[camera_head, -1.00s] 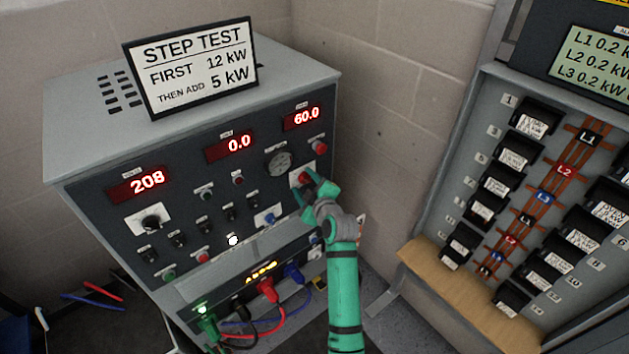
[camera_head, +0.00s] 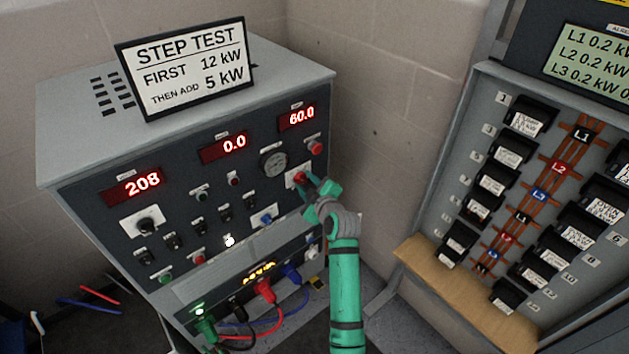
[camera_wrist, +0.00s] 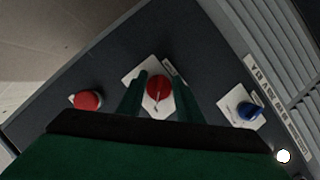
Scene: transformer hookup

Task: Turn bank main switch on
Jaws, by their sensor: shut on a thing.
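The red rotary switch (camera_head: 299,178) sits on a white plate on the right part of the dark panel of the grey load bank (camera_head: 70,160). In the wrist view the red switch (camera_wrist: 159,88) lies between my two green fingers. My gripper (camera_head: 311,183) is shut on this switch, and its fingers hide part of it in the head view. I cannot read the labels on its plate.
A red mushroom button (camera_head: 316,148) is above the switch, and a blue knob (camera_head: 267,219) is to its lower left. Red displays (camera_head: 226,147) read 208, 0.0 and 60.0. A breaker panel (camera_head: 478,140) stands at right. Cables (camera_head: 265,292) plug in below.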

